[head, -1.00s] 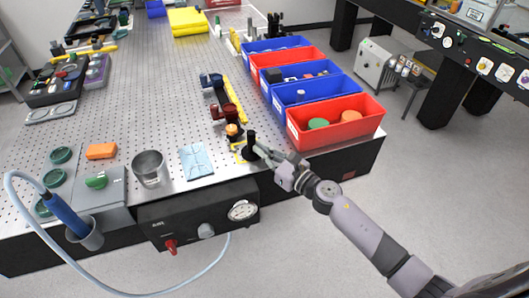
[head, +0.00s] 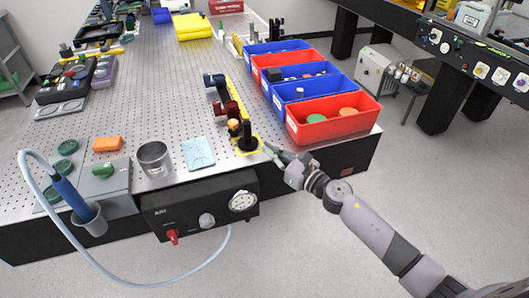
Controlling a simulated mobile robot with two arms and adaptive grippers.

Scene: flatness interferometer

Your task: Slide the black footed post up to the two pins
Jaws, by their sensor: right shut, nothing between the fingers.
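The black footed post (head: 248,137) stands upright near the table's front edge, its foot within a yellow outline (head: 257,151). My right gripper (head: 269,149) is shut and empty, just right of the post, with a small gap between them. The two pins are too small to make out. My left gripper is not in view.
A red bin (head: 300,135) and several more bins line the right edge. A dark red fixture (head: 226,109) stands behind the post. A blue-white sheet (head: 199,165), a metal cup (head: 154,172) and an orange block (head: 108,144) lie left.

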